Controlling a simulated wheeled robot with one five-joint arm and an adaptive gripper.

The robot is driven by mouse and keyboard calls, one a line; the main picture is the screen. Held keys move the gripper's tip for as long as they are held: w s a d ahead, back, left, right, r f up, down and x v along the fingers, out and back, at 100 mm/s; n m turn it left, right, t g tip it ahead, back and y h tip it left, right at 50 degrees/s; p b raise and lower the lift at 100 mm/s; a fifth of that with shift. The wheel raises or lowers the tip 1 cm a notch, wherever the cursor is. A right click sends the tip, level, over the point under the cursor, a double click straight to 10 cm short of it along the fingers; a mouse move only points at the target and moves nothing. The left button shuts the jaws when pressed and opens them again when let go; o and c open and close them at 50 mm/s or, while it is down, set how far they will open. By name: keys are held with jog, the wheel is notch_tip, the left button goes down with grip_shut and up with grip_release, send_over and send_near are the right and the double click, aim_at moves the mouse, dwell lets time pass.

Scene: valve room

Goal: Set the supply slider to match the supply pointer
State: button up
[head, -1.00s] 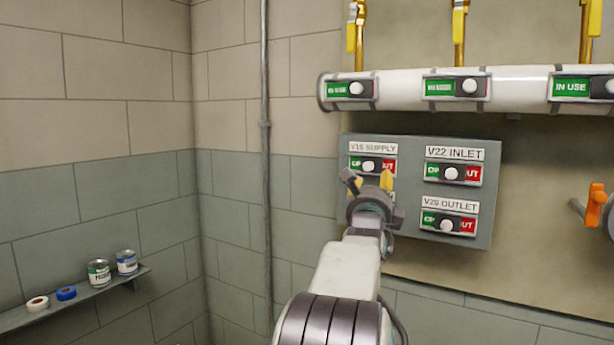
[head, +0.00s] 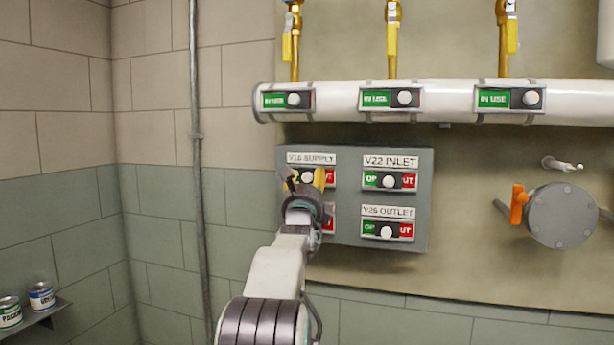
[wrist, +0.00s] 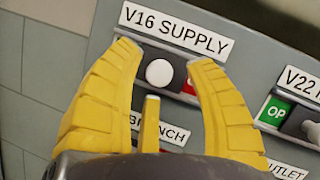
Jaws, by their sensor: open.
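The V16 SUPPLY slider has a round white knob (wrist: 159,72) on a dark slot; it also shows in the head view (head: 307,177). The knob sits about mid-slot, with red showing to its right; the left end is mostly hidden by my finger. My gripper (wrist: 164,56) is open, its yellow fingers on either side of the knob and a third finger below. I cannot tell whether any finger touches it. In the head view my gripper (head: 303,180) is in front of this slider. I cannot make out which part is the supply pointer.
The grey panel (head: 345,235) also carries the V22 INLET slider (head: 389,181), the V26 OUTLET slider (head: 387,231) and a partly hidden BRANCH slider. A white pipe (head: 445,98) with IN USE sliders runs above. An orange handle (head: 518,204) is at right.

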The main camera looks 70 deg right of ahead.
jog(key=shift+w+d+r, duration=0.15)
jog(key=shift+d+r, duration=0.1)
jog(key=shift+d, duration=0.35)
grip_shut()
dwell(0.3)
